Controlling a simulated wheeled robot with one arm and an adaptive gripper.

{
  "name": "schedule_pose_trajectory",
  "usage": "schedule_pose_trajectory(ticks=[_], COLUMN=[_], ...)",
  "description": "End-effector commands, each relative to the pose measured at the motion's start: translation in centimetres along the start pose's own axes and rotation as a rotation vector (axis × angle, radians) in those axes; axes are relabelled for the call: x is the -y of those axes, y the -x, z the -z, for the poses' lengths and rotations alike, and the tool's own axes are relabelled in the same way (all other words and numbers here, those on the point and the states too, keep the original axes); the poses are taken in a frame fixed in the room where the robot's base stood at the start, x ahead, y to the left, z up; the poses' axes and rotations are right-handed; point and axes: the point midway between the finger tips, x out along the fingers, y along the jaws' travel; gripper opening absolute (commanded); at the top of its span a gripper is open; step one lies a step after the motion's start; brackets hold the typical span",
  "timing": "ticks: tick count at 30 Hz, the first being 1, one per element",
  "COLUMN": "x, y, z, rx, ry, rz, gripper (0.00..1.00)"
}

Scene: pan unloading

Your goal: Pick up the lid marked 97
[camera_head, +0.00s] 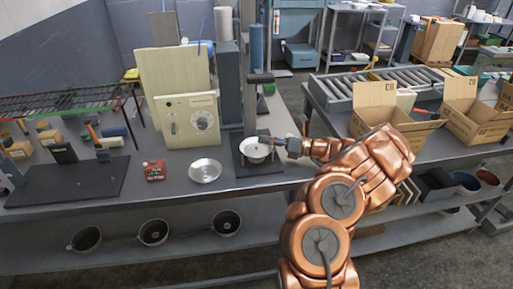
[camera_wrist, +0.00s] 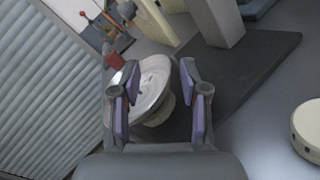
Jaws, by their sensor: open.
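A pale round lid-like piece (camera_head: 256,153) is on the black base plate of an upright stand on the bench. It also shows in the wrist view (camera_wrist: 154,83), tilted in that picture, with a dark mark on its face and a paler body under its rim. No number can be read on it. My gripper (camera_head: 272,142) reaches over its right side. In the wrist view my gripper (camera_wrist: 159,76) is open, with one finger to each side of the piece; whether they touch it is unclear. A second shiny round dish (camera_head: 205,172) lies on the bench to the left.
The stand's column (camera_head: 250,100) rises just behind the piece. Boards (camera_head: 188,120) lean at the back left, and a red box (camera_head: 154,171) lies on the bench. Several pots (camera_head: 153,232) sit on the shelf below. Open cartons (camera_head: 385,110) stand on the right bench.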

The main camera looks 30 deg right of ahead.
Motion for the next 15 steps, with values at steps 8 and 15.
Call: schedule_pose_trajectory(ticks=[8, 15], x=[0.05, 0.06], y=[0.10, 0.14], z=[-0.02, -0.04], rx=[0.002, 0.002], ry=[0.001, 0.001], rz=[0.001, 0.001], gripper=[0.34, 0.09])
